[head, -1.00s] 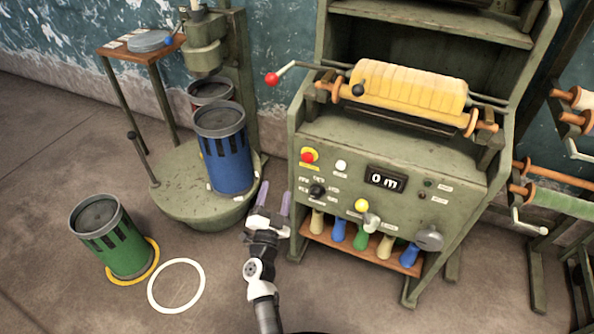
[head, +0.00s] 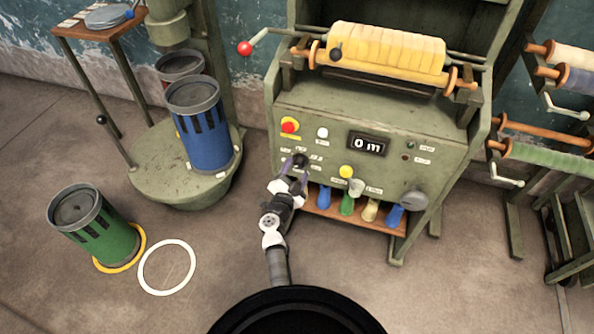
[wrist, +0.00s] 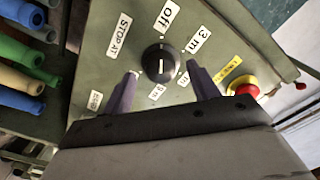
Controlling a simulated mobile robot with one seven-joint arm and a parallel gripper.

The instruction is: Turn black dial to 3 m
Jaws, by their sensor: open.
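The black dial (head: 300,159) is on the sloping green front panel of the machine. In the wrist view the dial (wrist: 160,62) has a pale line on its face, with labels around it: "Off", "3 m" (wrist: 199,40), "9 m" and another that is hard to read. Which label the line marks is not clear. My gripper (head: 292,174) is at the panel in front of the dial. In the wrist view my gripper (wrist: 163,72) is open, its purple fingers on either side of the dial; contact cannot be told. The display (head: 368,144) reads "0 m".
A red button on yellow (head: 289,126) and a white button (head: 322,132) are above the dial. A yellow button (head: 346,171) and a grey knob are to its right. A blue bin (head: 203,140) stands left, with open floor before the machine.

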